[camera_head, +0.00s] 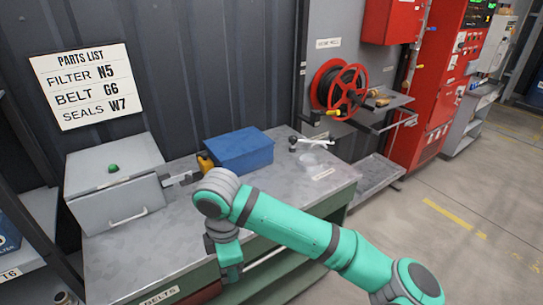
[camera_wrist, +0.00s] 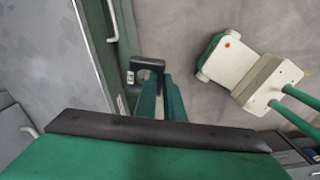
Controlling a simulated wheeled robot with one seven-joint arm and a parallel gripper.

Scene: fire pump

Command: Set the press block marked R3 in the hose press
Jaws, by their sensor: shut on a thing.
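My gripper (camera_wrist: 147,68) hangs beside the front of the workbench, low and near the drawer fronts. In the wrist view its dark fingers are shut at a small light piece (camera_wrist: 130,77) with dark marks. The marks are too small to read, so I cannot tell if this is the R3 block. In the head view my teal wrist hangs over the bench edge, and the fingertips and held piece are hard to make out. I cannot surely identify the hose press in either view.
The workbench (camera_head: 188,232) carries a grey lidded box (camera_head: 115,185) with a green knob, a blue box (camera_head: 240,150) and some small tools (camera_head: 312,141). A red hose reel (camera_head: 338,90) hangs on the wall. A drawer label (camera_head: 160,298) reads BELTS. Floor (camera_head: 440,190) is clear to the right.

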